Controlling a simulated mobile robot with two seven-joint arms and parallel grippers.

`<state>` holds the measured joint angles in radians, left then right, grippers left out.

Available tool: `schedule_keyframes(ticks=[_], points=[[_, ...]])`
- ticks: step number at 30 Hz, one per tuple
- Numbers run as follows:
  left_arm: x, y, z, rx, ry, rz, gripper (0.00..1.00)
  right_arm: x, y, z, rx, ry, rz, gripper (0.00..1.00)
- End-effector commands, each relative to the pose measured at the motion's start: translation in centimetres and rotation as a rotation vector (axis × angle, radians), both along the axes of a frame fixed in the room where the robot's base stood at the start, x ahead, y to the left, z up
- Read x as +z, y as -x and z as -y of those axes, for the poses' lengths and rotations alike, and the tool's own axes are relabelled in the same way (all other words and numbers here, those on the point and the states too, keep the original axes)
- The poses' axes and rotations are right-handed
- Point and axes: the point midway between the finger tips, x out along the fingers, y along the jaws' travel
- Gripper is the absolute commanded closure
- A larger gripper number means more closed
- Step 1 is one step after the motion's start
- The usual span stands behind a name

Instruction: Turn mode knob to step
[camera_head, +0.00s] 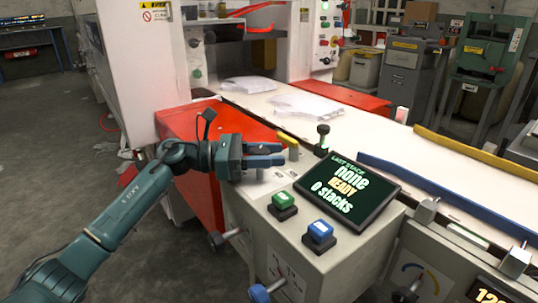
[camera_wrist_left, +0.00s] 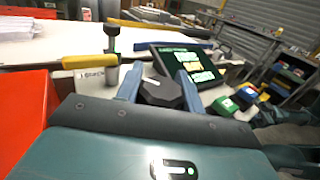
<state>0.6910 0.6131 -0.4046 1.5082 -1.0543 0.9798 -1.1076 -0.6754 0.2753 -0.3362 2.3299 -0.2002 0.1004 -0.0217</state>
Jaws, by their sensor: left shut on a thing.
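My left gripper (camera_head: 281,154) reaches in from the left over the near end of the machine's control panel. In the left wrist view its two blue fingers (camera_wrist_left: 158,86) close on either side of a black knob (camera_wrist_left: 161,96), which I take as the mode knob. A small white mark (camera_wrist_left: 153,80) shows on the knob's top. In the head view the fingers and hand mostly hide the knob. The labels around it are not readable. The right gripper is not in view.
Next to the knob is a display (camera_head: 347,190) reading "none", "READY" and "0 stacks". A green button (camera_head: 283,200) and a blue button (camera_head: 319,232) sit in front of it.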

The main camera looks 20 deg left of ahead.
Motion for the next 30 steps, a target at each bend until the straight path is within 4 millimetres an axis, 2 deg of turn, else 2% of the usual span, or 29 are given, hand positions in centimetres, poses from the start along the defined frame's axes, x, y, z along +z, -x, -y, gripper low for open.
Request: schedule_keyframes(ticks=[1,9,18,23,30], points=[[0.0,0.0,0.0,-0.001,-0.001,-0.001,0.61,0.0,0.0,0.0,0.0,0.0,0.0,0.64],[0.0,0.0,0.0,0.0,0.0,-0.001,0.41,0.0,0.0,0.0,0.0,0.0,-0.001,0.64],[0.0,0.1,-0.5,0.002,0.0,-0.002,0.41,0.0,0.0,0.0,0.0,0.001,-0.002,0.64],[0.0,0.9,-2.8,0.004,-0.002,-0.003,0.41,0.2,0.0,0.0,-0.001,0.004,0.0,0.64],[0.0,2.7,-7.9,0.004,-0.002,-0.003,0.41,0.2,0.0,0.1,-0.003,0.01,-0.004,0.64]])
